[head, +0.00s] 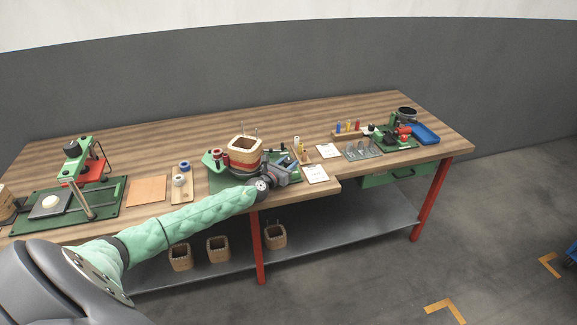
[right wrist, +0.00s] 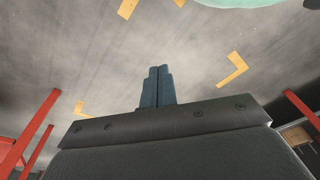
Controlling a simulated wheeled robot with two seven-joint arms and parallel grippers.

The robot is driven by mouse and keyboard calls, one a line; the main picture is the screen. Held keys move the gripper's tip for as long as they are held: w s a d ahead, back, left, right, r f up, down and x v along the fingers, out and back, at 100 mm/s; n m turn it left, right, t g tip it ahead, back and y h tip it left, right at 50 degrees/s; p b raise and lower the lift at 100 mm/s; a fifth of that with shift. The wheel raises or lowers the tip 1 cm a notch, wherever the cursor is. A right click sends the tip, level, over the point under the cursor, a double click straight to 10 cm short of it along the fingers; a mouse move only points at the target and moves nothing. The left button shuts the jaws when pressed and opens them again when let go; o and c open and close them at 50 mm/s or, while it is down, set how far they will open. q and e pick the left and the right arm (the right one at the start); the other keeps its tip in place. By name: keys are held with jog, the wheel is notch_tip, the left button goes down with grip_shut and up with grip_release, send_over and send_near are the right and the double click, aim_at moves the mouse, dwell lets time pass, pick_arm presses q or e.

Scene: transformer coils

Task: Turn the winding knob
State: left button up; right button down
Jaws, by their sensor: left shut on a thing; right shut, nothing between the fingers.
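The winding station, a green base (head: 222,186) with a square wooden coil former (head: 244,149), stands near the front edge at the middle of the bench in the head view. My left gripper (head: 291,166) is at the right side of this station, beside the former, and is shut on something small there. The winding knob itself is hidden behind the gripper. My right gripper (right wrist: 157,72) shows in the right wrist view, its fingers together and empty over the grey floor, away from the bench.
A green press (head: 75,165) stands at the left end of the bench (head: 120,145). A wooden spool holder (head: 182,187), white cards (head: 316,173), a grey peg plate (head: 362,151) and a blue tray (head: 425,134) also lie on it. Several wooden formers (head: 218,249) sit on the lower shelf.

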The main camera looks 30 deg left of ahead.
aim_at(285, 165)
pick_arm(q)
jog(key=o, duration=1)
jog(key=shift+c, duration=0.2)
jog(key=shift+o, duration=0.2)
jog(key=shift+s, duration=0.1)
jog(key=shift+s+a, duration=0.1)
jog(key=shift+s, duration=0.45)
jog(key=s+b, duration=0.1)
jog(key=s, duration=0.4)
jog(key=shift+s+a+b, duration=0.1)
jog(key=shift+b, duration=0.25)
jog(key=shift+s, duration=0.7)
pick_arm(e)
jog(key=shift+w+a+r, duration=0.1)
jog(key=shift+a+r, duration=0.1)
jog(key=shift+r, duration=0.6)
jog(key=shift+w+a+r, duration=0.1)
jog(key=shift+a+r, duration=0.05)
jog(key=shift+r, duration=0.7)
jog(key=shift+w+a+r, duration=0.1)
jog(key=shift+a+r, duration=0.1)
jog(key=shift+r, duration=0.6)
jog(key=shift+s+f, duration=0.1)
